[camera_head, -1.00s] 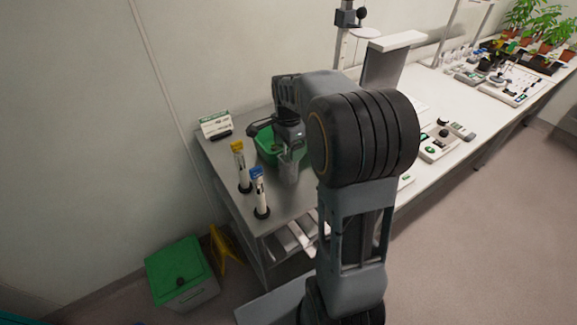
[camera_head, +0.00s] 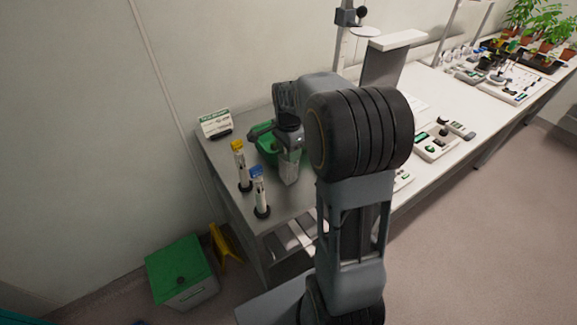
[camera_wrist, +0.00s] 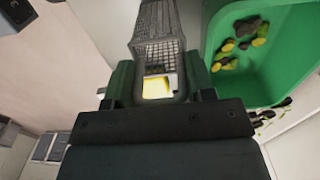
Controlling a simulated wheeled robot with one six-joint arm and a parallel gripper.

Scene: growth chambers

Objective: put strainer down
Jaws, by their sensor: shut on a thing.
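The strainer (camera_wrist: 160,30) is a grey wire-mesh basket with a frame at its near end. In the wrist view my gripper (camera_wrist: 160,82) is shut on that near end, with a finger on each side, and the basket extends away from it. A yellow and white patch shows through the frame; I cannot tell what it is. In the head view my gripper (camera_head: 289,148) is over the grey side table (camera_head: 225,165), beside the green tub (camera_head: 265,146). The strainer there is small and hard to separate from the gripper.
The green tub also shows in the wrist view (camera_wrist: 285,75), holding dark leafy and yellow bits. A yellow-capped tube (camera_head: 240,167) and a blue-capped tube (camera_head: 259,192) stand on the table's front left. A green-lidded bin (camera_head: 180,270) is on the floor.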

